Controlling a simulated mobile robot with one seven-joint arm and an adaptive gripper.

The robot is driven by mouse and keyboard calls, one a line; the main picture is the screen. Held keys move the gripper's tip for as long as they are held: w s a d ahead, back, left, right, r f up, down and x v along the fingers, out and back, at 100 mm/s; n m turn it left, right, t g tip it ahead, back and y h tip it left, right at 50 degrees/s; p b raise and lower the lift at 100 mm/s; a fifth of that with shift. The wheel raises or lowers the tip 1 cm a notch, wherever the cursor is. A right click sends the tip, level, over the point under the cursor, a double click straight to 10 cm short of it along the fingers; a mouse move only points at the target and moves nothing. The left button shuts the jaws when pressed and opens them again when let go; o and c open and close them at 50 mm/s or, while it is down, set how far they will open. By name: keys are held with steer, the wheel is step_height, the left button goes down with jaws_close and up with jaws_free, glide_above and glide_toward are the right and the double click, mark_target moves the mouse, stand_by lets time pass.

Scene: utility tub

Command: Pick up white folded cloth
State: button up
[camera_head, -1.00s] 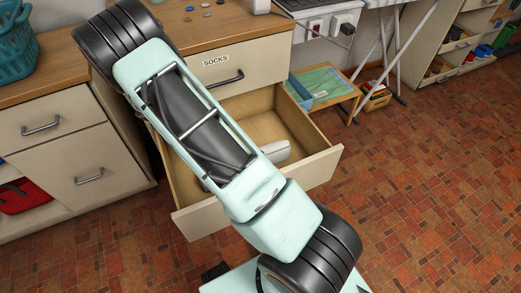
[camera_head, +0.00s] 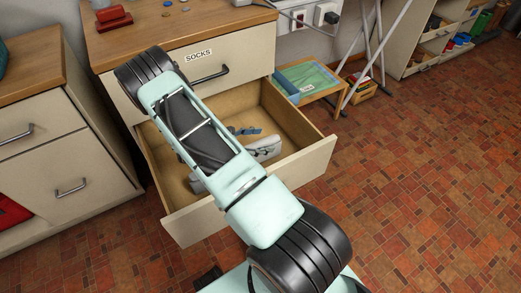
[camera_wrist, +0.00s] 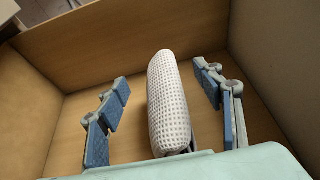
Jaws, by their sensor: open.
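The white folded cloth (camera_wrist: 168,105) lies in the open drawer, rolled long and textured with a small grid pattern. In the wrist view it sits between the two blue-padded fingers of my gripper (camera_wrist: 162,104), with a gap on each side. My gripper is open and down inside the drawer (camera_head: 315,160).
The drawer walls (camera_wrist: 275,75) stand close around my gripper. A drawer labelled SOCKS (camera_head: 215,68) is shut above. A low wooden stool (camera_head: 312,82) with a green-blue top stands right of the open drawer. The tiled floor (camera_head: 430,180) at the right is clear.

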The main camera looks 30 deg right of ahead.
mark_target(270, 138)
steer(key=x, duration=0.3)
steer(key=b+x, duration=0.1)
steer(key=shift+w+d+f, duration=0.2)
steer(key=shift+w+f, duration=0.05)
steer(key=shift+f, duration=0.05)
steer(key=c, duration=1.2)
steer(key=shift+r, duration=0.1)
steer(key=shift+c, duration=0.2)
